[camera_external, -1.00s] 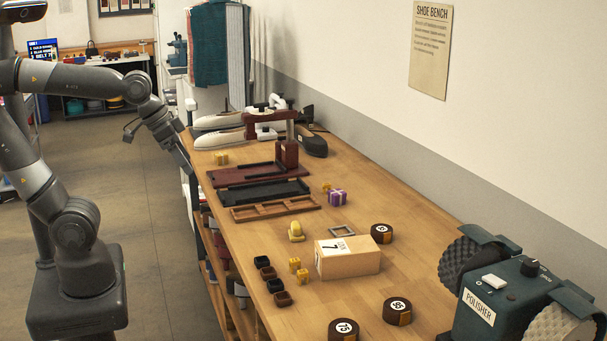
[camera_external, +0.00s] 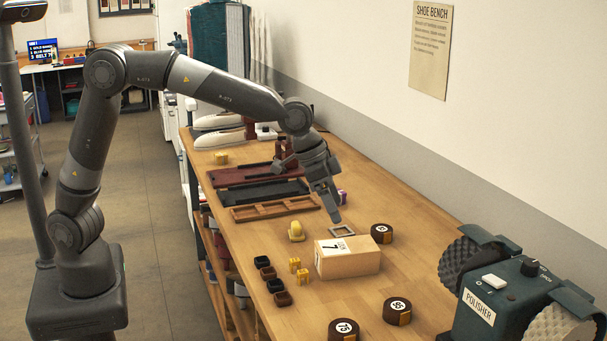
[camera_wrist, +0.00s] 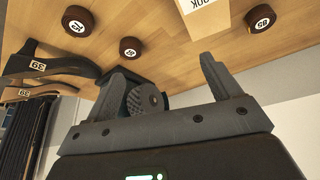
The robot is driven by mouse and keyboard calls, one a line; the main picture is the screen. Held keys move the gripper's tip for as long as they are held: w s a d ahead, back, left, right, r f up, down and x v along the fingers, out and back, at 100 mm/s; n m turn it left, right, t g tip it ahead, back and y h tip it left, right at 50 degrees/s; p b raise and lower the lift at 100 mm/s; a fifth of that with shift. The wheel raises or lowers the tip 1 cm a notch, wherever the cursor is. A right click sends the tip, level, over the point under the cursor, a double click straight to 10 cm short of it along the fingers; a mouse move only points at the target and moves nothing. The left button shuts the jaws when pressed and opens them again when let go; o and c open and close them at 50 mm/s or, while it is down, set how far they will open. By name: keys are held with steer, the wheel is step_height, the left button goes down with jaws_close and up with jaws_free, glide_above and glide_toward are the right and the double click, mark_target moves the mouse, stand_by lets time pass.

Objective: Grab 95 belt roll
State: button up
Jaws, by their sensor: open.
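The 95 belt roll (camera_external: 397,313) is a dark brown round coil with a white label and a tan band. It lies flat at the bench's near right, left of the polisher. The wrist view shows it at the upper left (camera_wrist: 130,49), beyond my fingers and apart from them. My gripper (camera_external: 336,214) is open and empty, pointing down above the bench near a small grey square frame (camera_external: 341,231). It is well behind the 95 roll, with the box between. Its two fingers show in the wrist view (camera_wrist: 170,82).
A 75 roll (camera_external: 344,331) lies left of the 95 roll. The green polisher (camera_external: 505,300) is at right. Small dark cups (camera_external: 269,272) and yellow blocks (camera_external: 303,276) line the left edge.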

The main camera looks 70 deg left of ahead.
steer(key=m, duration=0.2)
glide_toward(397, 305)
steer(key=f, duration=0.3)
steer(key=shift+w+d+f+g, duration=0.15)
steer(key=shift+w+g, duration=0.15)
steer(key=shift+w+d+x, duration=0.1)
steer(key=shift+w+x, duration=0.1)
steer(key=shift+x, duration=1.35)
steer(key=shift+w+d+x, duration=0.15)
steer(key=shift+w+x, duration=0.05)
steer(key=shift+x, duration=1.3)
steer(key=shift+c, duration=0.2)
steer(key=shift+r, duration=0.2)
steer(key=c, duration=1.1)
